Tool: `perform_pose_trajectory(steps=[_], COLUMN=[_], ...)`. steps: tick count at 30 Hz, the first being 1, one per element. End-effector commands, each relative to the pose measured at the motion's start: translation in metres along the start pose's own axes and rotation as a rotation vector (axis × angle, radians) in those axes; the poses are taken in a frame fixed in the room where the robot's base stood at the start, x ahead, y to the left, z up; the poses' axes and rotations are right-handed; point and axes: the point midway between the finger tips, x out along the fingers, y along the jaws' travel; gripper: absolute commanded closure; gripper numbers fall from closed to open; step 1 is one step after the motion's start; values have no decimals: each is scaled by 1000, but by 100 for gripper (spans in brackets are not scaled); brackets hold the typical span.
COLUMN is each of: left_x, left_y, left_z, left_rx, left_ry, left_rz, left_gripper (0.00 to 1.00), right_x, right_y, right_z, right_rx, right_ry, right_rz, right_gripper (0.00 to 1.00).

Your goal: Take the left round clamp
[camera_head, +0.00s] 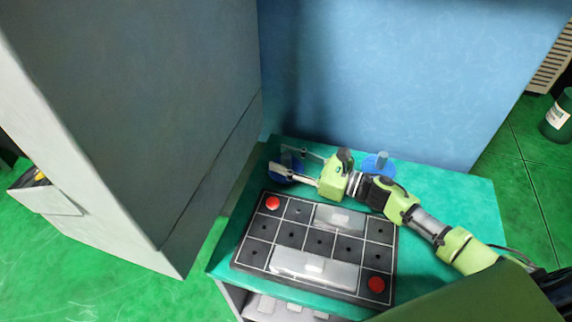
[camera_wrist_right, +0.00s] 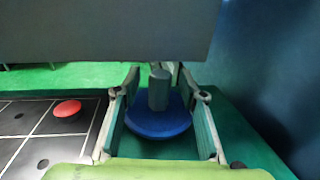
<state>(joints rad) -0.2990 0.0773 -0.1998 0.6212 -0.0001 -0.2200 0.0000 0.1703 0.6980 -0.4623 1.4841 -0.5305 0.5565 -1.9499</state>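The left round clamp is a blue disc with a grey upright knob. In the head view, the blue disc (camera_head: 281,180) stands on the green tabletop, partly covered by my right gripper (camera_head: 278,158). In the right wrist view, the left round clamp (camera_wrist_right: 157,122) lies between the two fingers of my right gripper (camera_wrist_right: 156,88). The fingers are open, with a gap on each side of the knob. A second round clamp (camera_head: 372,166) stands to the right, behind my right arm. My left gripper is not in view.
A black gridded plate (camera_head: 262,228) with two red discs and clear blocks lies in front of the clamps on the green table (camera_head: 465,195). A large grey cabinet (camera_head: 140,90) rises at the left and a blue wall (camera_head: 400,70) behind.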

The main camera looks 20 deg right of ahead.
Motion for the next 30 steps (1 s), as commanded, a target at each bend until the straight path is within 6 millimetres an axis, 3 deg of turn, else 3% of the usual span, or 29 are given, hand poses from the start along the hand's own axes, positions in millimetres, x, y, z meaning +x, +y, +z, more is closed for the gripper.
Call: perform_pose_trajectory(steps=[5, 9, 23, 30], left_x=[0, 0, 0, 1], left_y=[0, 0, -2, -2], left_z=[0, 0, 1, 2], left_rx=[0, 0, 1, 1], left_ry=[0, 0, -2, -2], left_rz=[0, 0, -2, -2], left_gripper=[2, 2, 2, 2], right_x=[0, 0, 0, -2], right_y=[0, 0, 0, 1], right_z=[-1, 0, 7, 37], right_rx=[0, 0, -2, -5], right_ry=[0, 0, -5, -4], right_rz=[0, 0, 2, 2], right_gripper=[64, 100, 100, 100])
